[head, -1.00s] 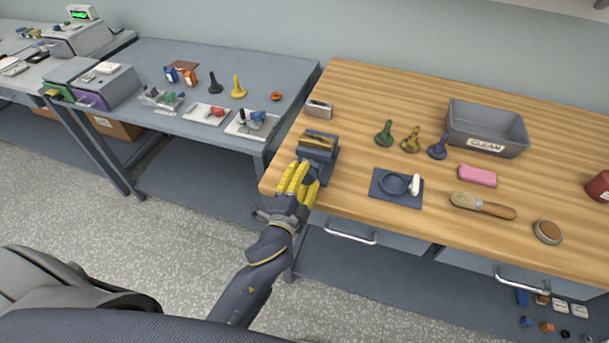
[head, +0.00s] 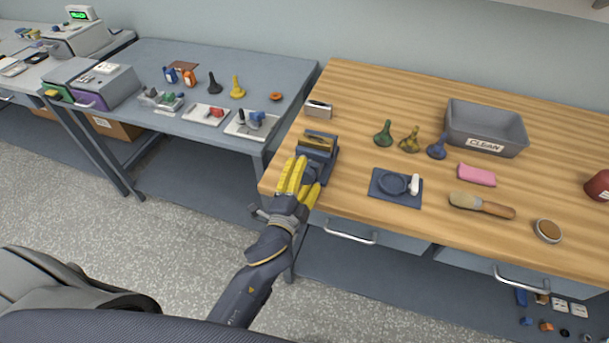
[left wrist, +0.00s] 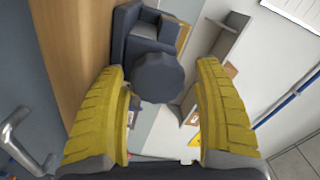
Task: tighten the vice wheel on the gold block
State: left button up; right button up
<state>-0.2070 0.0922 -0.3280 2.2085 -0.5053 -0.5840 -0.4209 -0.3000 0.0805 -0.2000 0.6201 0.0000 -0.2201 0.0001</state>
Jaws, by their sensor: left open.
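The dark blue-grey vice (head: 322,166) stands at the left front corner of the wooden bench. The gold block (head: 317,142) lies in its top, between the jaws. My left gripper (head: 298,172), with yellow fingers, is at the front of the vice. In the left wrist view the dark, many-sided vice wheel (left wrist: 158,77) shows ahead, in line with the gap between the spread fingers (left wrist: 160,75). The fingers are open on either side of it; I cannot tell whether they touch it. The head view hides the wheel behind the gripper. My right gripper is not in view.
A small metal box (head: 318,109) stands behind the vice. A drawer handle (head: 350,237) sticks out below the bench edge.

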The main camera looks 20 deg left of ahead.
pick_arm(q)
jog(key=shift+f, duration=0.2)
jog(key=n, duration=0.2)
jog(key=shift+n, duration=0.4)
jog(key=n, duration=1.1)
jog(key=shift+a+r, duration=0.1)
jog(key=s, duration=1.8)
jog(key=s+d+f+g, duration=0.2)
jog(key=f+g, duration=0.1)
jog(key=f, duration=1.1)
jog(key=s+d+f+m+g+h, duration=0.1)
jog(key=s+d+f+g, duration=0.1)
jog(key=f, duration=1.2)
jog(key=shift+s+g, duration=0.35)
jog(key=shift+g, duration=0.05)
